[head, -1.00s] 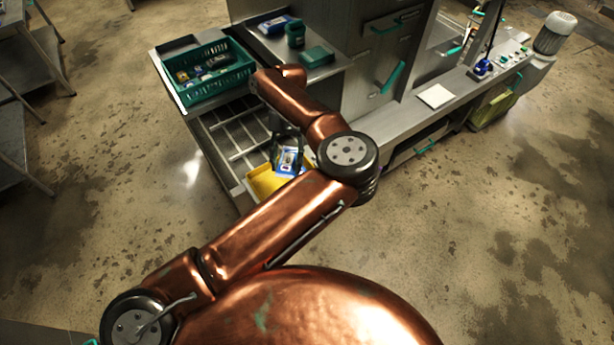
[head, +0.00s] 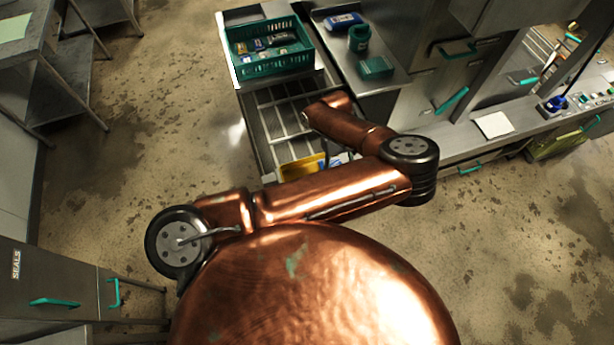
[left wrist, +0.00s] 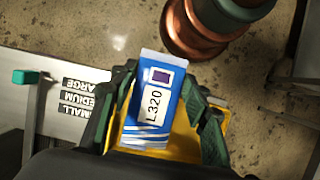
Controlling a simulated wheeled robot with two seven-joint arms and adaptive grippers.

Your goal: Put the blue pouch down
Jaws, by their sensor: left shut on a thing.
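The blue pouch (left wrist: 148,102), with a white label reading L320, is between the fingers of my left gripper (left wrist: 160,112) in the left wrist view. The gripper is shut on it. The yellow tray (left wrist: 182,142) shows behind and below the pouch. I cannot tell how high the pouch is above it. In the head view only a corner of the yellow tray (head: 302,168) shows at the end of the slatted rack. My copper arm hides most of the tray, the pouch and the gripper there. My right gripper is not in view.
A green crate (head: 270,68) with several pouches stands at the rack's (head: 283,115) far end. A steel counter beside it holds a blue-and-white item (head: 343,21), a green container (head: 359,38) and a green block (head: 375,67). A plate marked SMALL, MEDIUM, LARGE (left wrist: 80,97) lies beside the tray.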

